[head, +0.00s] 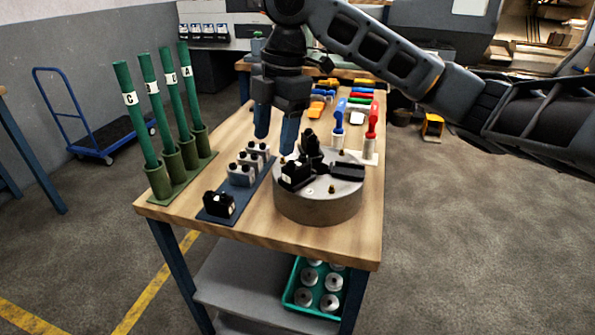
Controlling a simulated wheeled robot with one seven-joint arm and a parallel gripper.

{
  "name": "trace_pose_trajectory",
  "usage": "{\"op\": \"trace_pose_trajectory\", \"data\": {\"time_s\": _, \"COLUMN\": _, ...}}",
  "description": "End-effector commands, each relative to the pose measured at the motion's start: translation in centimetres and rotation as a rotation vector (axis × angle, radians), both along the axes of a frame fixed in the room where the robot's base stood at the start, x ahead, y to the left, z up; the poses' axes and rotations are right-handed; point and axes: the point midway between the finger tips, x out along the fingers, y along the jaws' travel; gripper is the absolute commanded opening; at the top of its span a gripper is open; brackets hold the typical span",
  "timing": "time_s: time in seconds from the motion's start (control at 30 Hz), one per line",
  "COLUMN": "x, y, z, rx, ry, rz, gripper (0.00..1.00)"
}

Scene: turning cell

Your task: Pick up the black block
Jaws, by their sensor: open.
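A black block (219,205) sits on the near end of a dark blue strip (236,213) at the front left of the wooden table. More black blocks (297,174) are mounted on a round grey chuck (318,207) to its right; I cannot tell which black block the task means. My gripper (276,137) points down above the table, behind and above the strip and the chuck's left side. Its two blue fingers are apart, with nothing visible between them. The arm comes in from the upper right.
Several grey blocks (241,174) stand along the strip behind the black block. Green tubes (136,115) stand upright in holders at the left. Red and blue-handled tools (372,120) stand behind the chuck. A teal tray (315,287) of metal parts sits on the lower shelf.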

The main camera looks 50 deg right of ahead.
Motion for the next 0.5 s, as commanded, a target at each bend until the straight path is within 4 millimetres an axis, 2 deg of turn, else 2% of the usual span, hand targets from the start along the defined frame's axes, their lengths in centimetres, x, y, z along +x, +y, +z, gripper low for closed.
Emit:
{"op": "trace_pose_trajectory", "data": {"time_s": 0.03, "x": -0.8, "y": -1.5, "z": 0.4, "rx": -0.04, "ry": 0.034, "rz": -0.002, "gripper": 0.62}}
{"op": "trace_pose_trajectory", "data": {"time_s": 0.17, "x": -2.1, "y": -3.4, "z": 0.9, "rx": -0.092, "ry": 0.094, "rz": 0.001, "gripper": 0.62}}
{"op": "trace_pose_trajectory", "data": {"time_s": 0.27, "x": -2.5, "y": -3.8, "z": 0.6, "rx": -0.102, "ry": 0.109, "rz": 0.003, "gripper": 0.62}}
{"op": "trace_pose_trajectory", "data": {"time_s": 0.5, "x": -2.5, "y": -3.8, "z": -1.7, "rx": -0.102, "ry": 0.11, "rz": 0.002, "gripper": 0.62}}
